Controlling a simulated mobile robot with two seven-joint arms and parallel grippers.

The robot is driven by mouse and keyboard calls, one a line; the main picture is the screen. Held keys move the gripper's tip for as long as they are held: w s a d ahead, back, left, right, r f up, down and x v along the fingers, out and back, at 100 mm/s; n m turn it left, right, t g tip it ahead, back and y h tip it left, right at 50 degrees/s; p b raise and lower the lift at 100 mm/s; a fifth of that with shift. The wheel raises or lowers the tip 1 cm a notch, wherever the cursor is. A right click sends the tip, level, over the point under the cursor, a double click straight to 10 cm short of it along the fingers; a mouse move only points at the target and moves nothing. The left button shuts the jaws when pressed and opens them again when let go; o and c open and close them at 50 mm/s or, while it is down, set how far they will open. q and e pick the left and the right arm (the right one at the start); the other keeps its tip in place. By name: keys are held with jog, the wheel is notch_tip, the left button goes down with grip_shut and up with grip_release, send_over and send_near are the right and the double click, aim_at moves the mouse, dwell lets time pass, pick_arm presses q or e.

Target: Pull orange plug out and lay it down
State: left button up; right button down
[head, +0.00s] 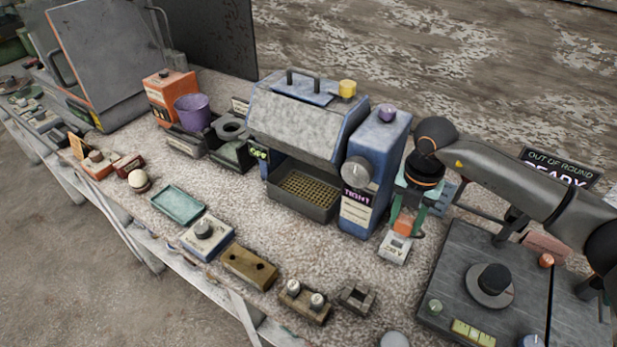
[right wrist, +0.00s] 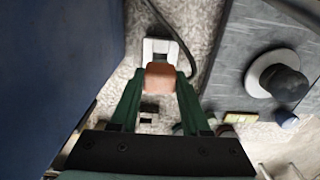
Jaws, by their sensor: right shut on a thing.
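The orange plug (head: 403,223) is a small block between the fingers of my right gripper (head: 404,231). In the right wrist view the green fingers of my right gripper (right wrist: 160,82) are shut on the orange plug (right wrist: 160,76). A pale grey socket block (head: 393,249) sits on the bench just below the plug. It also shows as a pale frame (right wrist: 160,46) beyond the plug in the wrist view. I cannot tell whether the plug's lower end is still in the socket. My left gripper is not in view.
A tall blue machine (head: 374,170) with a knob stands close left of the gripper. A dark grey plate (head: 460,268) with a round black knob is close right. A dark cable (right wrist: 185,55) runs beside the socket.

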jog(key=r+p, duration=0.1)
jog(key=p, duration=0.1)
send_over(379, 280)
jog(key=shift+b, duration=0.3)
jog(key=shift+f+b, duration=2.25)
jog(key=shift+f, duration=0.6)
jog(key=shift+f+b, duration=0.7)
jog(key=shift+c, duration=1.5)
grip_release()
jog(key=shift+r, duration=0.1)
